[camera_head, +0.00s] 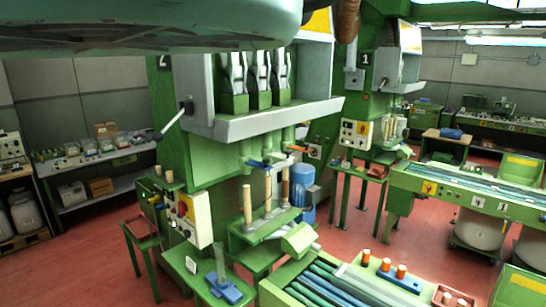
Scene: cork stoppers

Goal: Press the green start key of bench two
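Bench two is the tall green machine (213,170) left of centre, with a dark "2" plate (164,62) high on its column. A pale control panel (195,219) is mounted on the lower left of this machine, with a yellow and red part and several small controls. The green start key is too small to pick out for certain.
A large rounded teal shape covers the top left. A lever (174,122) sticks out left of bench two. A green side table (215,282) with a blue fixture stands below the panel; a roller conveyor (325,285) lies in front. Red floor (80,265) is clear at left.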

